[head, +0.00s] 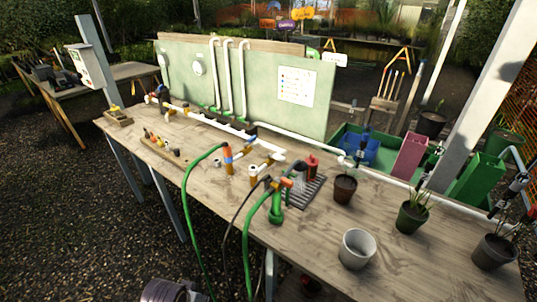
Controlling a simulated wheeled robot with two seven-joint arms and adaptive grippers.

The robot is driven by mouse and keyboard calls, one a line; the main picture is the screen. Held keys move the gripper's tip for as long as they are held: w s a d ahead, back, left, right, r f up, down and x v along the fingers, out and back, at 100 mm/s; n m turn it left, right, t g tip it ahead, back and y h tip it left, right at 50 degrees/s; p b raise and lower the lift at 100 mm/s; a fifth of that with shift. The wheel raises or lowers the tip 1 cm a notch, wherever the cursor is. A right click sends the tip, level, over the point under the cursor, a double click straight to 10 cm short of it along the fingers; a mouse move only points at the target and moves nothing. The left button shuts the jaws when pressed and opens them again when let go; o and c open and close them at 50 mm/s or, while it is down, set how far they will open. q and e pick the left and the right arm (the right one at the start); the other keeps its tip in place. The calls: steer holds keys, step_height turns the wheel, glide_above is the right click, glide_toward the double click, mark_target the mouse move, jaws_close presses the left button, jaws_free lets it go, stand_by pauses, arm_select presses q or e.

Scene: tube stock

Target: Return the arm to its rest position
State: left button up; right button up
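Neither of my grippers shows in the head view. A grey rounded part cuts into the bottom edge at left, and I cannot tell whether it belongs to my arm. The wooden workbench (310,232) fills the middle and right. White pipes (215,122) run along it, with orange and brown fittings (253,171) near its middle. Nothing in view shows an arm over the bench.
Green hoses (188,195) hang over the front edge. A white pot (356,249), a brown pot (345,189), a green pot (410,217) and a dark pot (492,252) stand at right. A green panel (268,84) rises behind. Gravel (70,220) at left is open.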

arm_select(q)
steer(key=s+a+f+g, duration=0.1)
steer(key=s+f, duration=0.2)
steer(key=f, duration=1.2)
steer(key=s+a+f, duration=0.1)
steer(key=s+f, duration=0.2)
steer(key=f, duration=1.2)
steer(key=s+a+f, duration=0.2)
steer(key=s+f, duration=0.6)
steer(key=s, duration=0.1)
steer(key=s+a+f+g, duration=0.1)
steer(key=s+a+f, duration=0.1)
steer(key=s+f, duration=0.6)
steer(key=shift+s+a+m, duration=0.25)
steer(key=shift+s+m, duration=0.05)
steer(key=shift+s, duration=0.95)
